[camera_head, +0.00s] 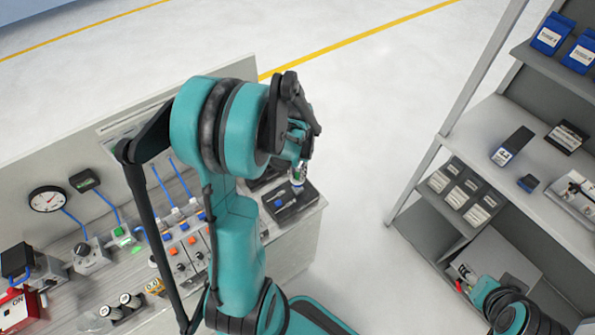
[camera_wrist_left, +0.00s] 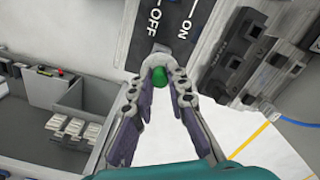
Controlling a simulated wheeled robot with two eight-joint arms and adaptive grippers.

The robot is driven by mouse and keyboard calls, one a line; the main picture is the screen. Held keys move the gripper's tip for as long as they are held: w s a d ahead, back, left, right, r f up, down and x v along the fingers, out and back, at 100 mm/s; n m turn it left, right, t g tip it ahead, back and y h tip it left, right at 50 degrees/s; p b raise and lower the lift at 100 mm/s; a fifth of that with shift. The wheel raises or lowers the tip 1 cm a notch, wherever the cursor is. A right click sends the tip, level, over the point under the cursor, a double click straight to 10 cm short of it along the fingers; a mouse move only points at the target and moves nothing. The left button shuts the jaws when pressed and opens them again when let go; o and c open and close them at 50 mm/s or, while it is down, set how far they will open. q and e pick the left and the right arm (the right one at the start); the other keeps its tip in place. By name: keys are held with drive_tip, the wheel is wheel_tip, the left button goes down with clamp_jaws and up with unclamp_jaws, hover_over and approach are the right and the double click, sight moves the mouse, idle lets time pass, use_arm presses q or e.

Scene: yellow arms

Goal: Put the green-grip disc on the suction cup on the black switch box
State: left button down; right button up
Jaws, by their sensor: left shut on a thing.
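My left gripper (camera_wrist_left: 158,78) is shut on the green grip (camera_wrist_left: 159,76) of the disc, which shows between its fingertips in the left wrist view. A pale round edge shows around the green grip, but most of the disc is hidden by the fingers. In the head view, the disc (camera_head: 298,175) hangs below my left gripper (camera_head: 300,160), over the black switch box (camera_head: 296,207) at the bench's right end. The box's OFF and ON marked face (camera_wrist_left: 178,32) is ahead of the fingertips. I cannot make out the suction cup or whether the disc touches it. My right gripper (camera_head: 466,279) shows only small at lower right.
The bench (camera_head: 150,290) carries a gauge (camera_head: 47,199), switches and blue cables left of my left arm. A grey shelf rack (camera_head: 480,135) with boxes stands at right. Clear floor (camera_head: 385,90) lies between bench and rack.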

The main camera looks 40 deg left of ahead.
sight(298, 174)
use_arm(q)
drive_tip(key=shift+f+b, duration=0.6)
drive_tip(key=c, duration=1.4)
unclamp_jaws()
drive_tip(key=shift+r, duration=0.1)
wheel_tip(298, 174, up, 12)
drive_tip(key=shift+f, duration=0.1)
